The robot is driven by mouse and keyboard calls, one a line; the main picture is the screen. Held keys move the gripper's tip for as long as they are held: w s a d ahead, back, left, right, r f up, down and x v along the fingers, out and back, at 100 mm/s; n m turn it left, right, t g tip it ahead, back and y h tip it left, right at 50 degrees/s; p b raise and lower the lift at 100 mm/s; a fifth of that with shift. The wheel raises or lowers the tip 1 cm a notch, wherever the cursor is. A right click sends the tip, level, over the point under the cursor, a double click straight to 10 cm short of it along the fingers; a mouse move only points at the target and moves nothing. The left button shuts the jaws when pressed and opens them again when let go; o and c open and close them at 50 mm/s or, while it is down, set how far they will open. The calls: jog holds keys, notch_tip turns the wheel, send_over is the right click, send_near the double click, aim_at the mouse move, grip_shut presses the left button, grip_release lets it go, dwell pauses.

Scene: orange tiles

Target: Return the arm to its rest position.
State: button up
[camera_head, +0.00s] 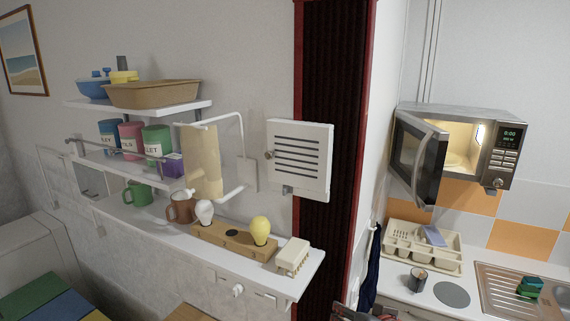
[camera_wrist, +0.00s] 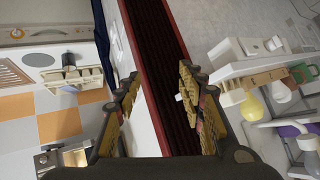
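My gripper (camera_wrist: 160,95) shows in the wrist view with its two fingers spread wide apart. Nothing is held between them. The dark red-edged column (camera_wrist: 158,60) and a strip of pale wall lie beyond the gap. In the head view, only a small dark piece, perhaps of my gripper, shows at the bottom edge near the blue cloth. The rest of my arm is not seen there, so its pose cannot be told.
A white shelf (camera_head: 210,250) with mugs and bulbs stands left of the column (camera_head: 335,120). Right of it, the microwave (camera_head: 490,150) has its door open toward the left. Below are a dish rack (camera_head: 450,262), a metal cup (camera_head: 418,280) and a sink (camera_head: 497,290).

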jog(key=s+d+f+n+g+h+b, duration=0.1)
jog(key=s+d+f+g+b, duration=0.1)
jog(key=s+f+b, duration=0.6)
jog(key=s+d+f+n+g+b, duration=0.1)
jog(key=s+d+f+g+b, duration=0.1)
jog(key=s+f+b, duration=0.7)
notch_tip(320, 180, down, 3)
jog(key=shift+s+d+f+h+b, duration=0.1)
jog(key=shift+s+d+h+b, duration=0.2)
jog(key=shift+h+b, duration=0.15)
